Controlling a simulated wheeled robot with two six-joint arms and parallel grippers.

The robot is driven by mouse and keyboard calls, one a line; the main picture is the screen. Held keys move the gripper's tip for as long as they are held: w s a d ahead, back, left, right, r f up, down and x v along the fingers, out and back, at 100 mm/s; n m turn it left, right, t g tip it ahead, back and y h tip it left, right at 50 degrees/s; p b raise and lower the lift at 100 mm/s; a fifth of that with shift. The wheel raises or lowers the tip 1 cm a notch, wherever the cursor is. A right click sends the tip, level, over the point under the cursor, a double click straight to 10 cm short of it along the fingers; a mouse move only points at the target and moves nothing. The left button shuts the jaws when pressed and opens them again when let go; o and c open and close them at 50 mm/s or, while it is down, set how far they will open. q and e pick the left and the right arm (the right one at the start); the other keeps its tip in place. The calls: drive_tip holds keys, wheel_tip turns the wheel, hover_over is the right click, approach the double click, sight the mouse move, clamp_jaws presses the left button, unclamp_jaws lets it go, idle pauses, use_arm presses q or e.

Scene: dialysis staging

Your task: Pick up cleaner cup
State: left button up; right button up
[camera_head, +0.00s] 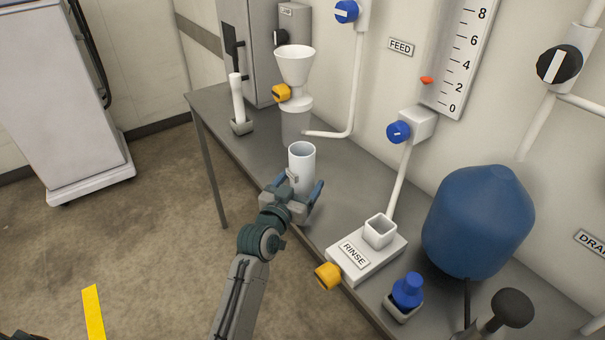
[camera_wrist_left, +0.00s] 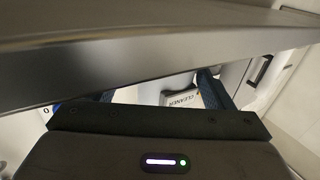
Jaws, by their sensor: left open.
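The cleaner cup (camera_head: 302,158) is a white open-topped cylinder, upright near the front edge of the bench. My left gripper (camera_head: 295,186) is at its near side, open, with one blue finger to each side of the cup's lower part. The gripper hides the cup's base. In the left wrist view a CLEANER label (camera_wrist_left: 181,98) shows between the two blue fingers of the left gripper (camera_wrist_left: 158,93). I cannot tell whether the fingers touch the cup.
The grey bench (camera_head: 222,103) has its front edge beside my left arm. A funnel on a stand (camera_head: 295,68) and a holder with a white stick (camera_head: 238,100) stand behind the cup. A RINSE block (camera_head: 385,262), blue bottle (camera_head: 407,290) and blue tank (camera_head: 478,222) stand right.

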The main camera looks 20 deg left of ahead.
sight(305, 171)
use_arm(q)
drive_tip(key=w+p, duration=0.1)
drive_tip(key=w, duration=0.3)
drive_tip(key=shift+w, duration=0.15)
drive_tip(key=shift+w+f, duration=0.1)
drive_tip(key=shift+w, duration=0.2)
drive_tip(key=c, duration=1.3)
use_arm(e)
drive_tip(key=s, duration=0.1)
drive_tip(key=s+f, duration=0.1)
drive_tip(key=s, duration=0.1)
drive_tip(key=shift+s+d+f, duration=0.1)
drive_tip(key=shift+s+f, duration=0.05)
